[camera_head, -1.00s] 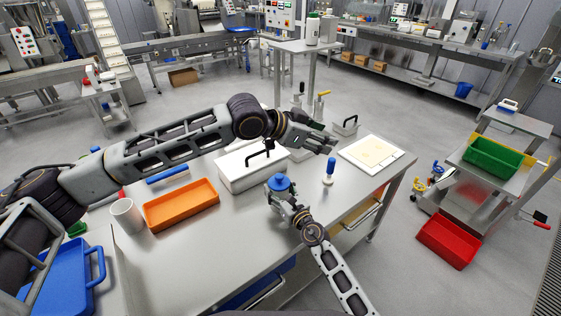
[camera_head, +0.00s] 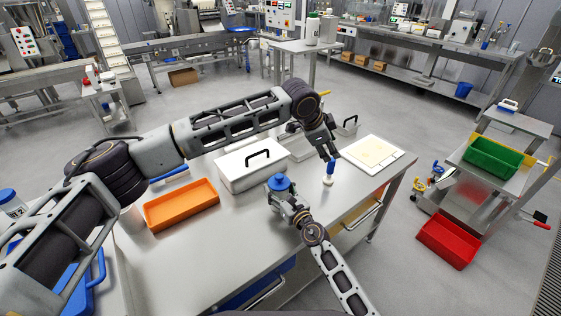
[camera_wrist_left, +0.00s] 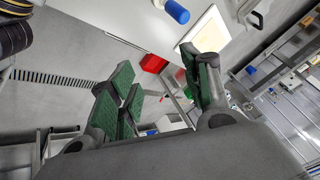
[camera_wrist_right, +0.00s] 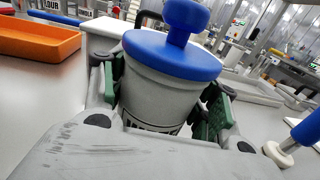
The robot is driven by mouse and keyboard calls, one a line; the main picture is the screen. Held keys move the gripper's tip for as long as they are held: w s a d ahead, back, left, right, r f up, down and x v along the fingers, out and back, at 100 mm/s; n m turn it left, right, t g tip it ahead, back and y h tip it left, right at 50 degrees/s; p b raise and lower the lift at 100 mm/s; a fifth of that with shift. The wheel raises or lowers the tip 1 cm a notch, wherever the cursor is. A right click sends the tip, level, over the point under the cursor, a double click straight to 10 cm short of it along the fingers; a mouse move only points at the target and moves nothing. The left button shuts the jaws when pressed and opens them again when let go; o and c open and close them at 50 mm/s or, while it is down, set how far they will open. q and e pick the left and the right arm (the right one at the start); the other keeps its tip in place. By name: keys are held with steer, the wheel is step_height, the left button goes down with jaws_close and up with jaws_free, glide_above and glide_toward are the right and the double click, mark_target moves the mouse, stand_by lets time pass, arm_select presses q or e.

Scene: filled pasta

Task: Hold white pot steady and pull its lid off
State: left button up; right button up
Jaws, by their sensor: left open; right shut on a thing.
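The white pot (camera_wrist_right: 160,98) stands upright in my right wrist view, with a blue lid (camera_wrist_right: 172,52) and a blue knob (camera_wrist_right: 186,18) on top. The lid (camera_head: 280,182) also shows in the head view, seated on the pot. My right gripper (camera_head: 283,196) is shut around the pot's body, one finger on each side, below the lid. My left gripper (camera_head: 328,154) is open and empty, pointing down behind and to the right of the pot, apart from it. In the left wrist view its green-padded fingers (camera_wrist_left: 162,92) are spread, and the pot does not show.
A blue-handled tool (camera_head: 330,172) stands right under my left gripper. A white lidded box (camera_head: 250,172) is behind the pot. An orange tray (camera_head: 182,205) lies left, a cream board (camera_head: 373,154) right. The tabletop between the orange tray and pot is bare.

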arm_select(q)
steer(key=a+f+m+g+y, duration=0.1)
steer(key=a+f+m+y, duration=0.1)
steer(key=a+m, duration=0.1)
steer(key=a+f+m+g+y, duration=0.1)
steer(key=a+m+y, duration=0.1)
steer(key=a, duration=0.4)
steer(key=a+f+m+g+y, duration=0.1)
steer(key=a+f+m+y, duration=0.1)
steer(key=a+m, duration=0.1)
steer(key=shift+w+a+f+m, duration=0.1)
steer(key=shift+a+f+m, duration=0.05)
steer(key=shift+a, duration=0.25)
steer(key=shift+w+a+f+m, duration=0.1)
steer(key=shift+a+f+m, duration=0.05)
steer(key=shift+a, duration=0.25)
steer(key=shift+s+a+m, duration=0.25)
steer(key=shift+a+m, duration=0.05)
steer(key=shift+m, duration=0.9)
steer(key=shift+f, duration=0.15)
